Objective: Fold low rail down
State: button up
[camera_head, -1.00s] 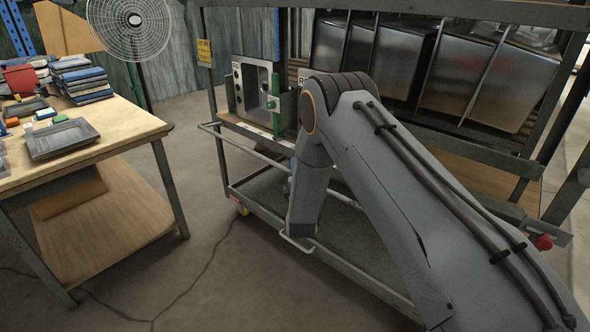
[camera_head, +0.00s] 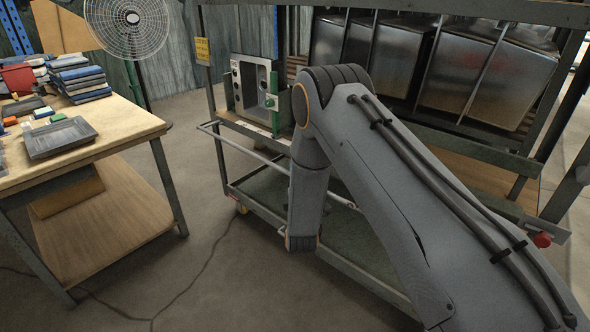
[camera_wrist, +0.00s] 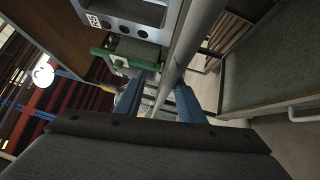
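The low rail (camera_head: 250,149) is a thin pale metal bar along the near side of the rack cart, standing out from it above the bottom shelf. My arm hides its middle part. In the wrist view the rail (camera_wrist: 187,45) is a thick grey tube running from the top down between the two blue fingers of my gripper (camera_wrist: 160,90). The fingers are apart, one on each side of the tube, and look open; whether either touches it I cannot tell. In the head view my gripper is hidden behind my arm.
The cart's green bottom shelf (camera_head: 262,187) lies below the rail; a pale handle (camera_wrist: 305,114) shows on its edge. A cluttered workbench (camera_head: 120,130) is left, with open floor between.

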jog(key=shift+s+d+f, duration=0.1)
jog(key=shift+s+d, duration=0.1)
jog(key=shift+s, duration=0.95)
jog(key=shift+a, duration=0.1)
jog(key=shift+s, duration=0.1)
jog(key=s+d+f+p, duration=0.1)
jog(key=s+p, duration=0.2)
jog(key=s, duration=0.5)
jog(key=shift+s+d+f, duration=0.2)
jog(key=shift+s, duration=0.15)
jog(key=shift+p, duration=0.3)
jog(key=shift+w, duration=0.1)
